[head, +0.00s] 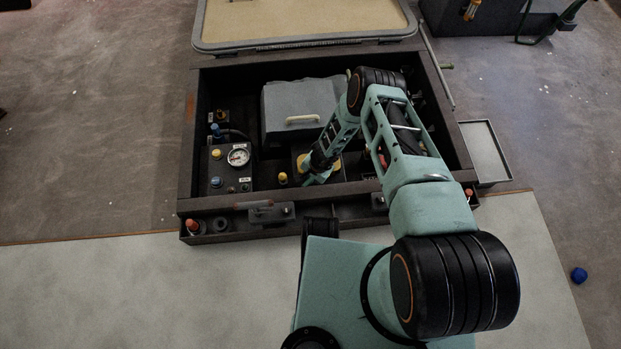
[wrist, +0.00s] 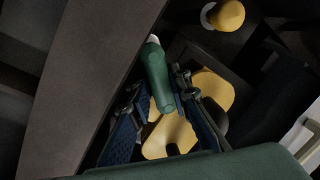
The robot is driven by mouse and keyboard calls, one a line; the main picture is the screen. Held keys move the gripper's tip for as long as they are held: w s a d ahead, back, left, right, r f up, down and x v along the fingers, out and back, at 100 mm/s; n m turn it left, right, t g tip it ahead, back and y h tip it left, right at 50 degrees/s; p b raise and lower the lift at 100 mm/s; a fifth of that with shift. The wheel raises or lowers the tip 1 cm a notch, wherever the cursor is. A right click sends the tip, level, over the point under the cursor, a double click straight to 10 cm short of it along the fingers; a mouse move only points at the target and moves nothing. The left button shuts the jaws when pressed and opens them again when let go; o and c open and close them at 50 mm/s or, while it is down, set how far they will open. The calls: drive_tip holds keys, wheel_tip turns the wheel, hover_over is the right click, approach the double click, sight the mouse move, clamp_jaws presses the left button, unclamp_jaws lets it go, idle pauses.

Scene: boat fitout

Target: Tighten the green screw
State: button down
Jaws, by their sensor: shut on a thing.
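My gripper (head: 312,174) reaches down into the open dark box, near a yellow plate (head: 304,161). In the wrist view its two dark blue fingers (wrist: 160,84) are closed on either side of a green cylindrical piece (wrist: 157,72) with a pale end, which I take as the green screw. The piece is tilted in the picture. In the head view the arm and gripper hide the green piece.
The dark box (head: 330,196) has walls all around. A grey covered block (head: 290,110) with a pale handle stands behind the gripper. A gauge panel (head: 238,156) with yellow and blue knobs is at left. A yellow knob (wrist: 227,15) shows in the wrist view.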

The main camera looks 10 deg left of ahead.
drive_tip(key=m, duration=0.3)
drive_tip(key=shift+m+t+p, duration=0.3)
drive_tip(key=shift+p, duration=0.05)
drive_tip(key=c, duration=2.1)
unclamp_jaws()
drive_tip(key=shift+r, duration=0.1)
drive_tip(key=v, duration=1.1)
drive_tip(key=shift+a+r, duration=0.15)
drive_tip(key=shift+r, duration=0.3)
drive_tip(key=shift+s, duration=0.15)
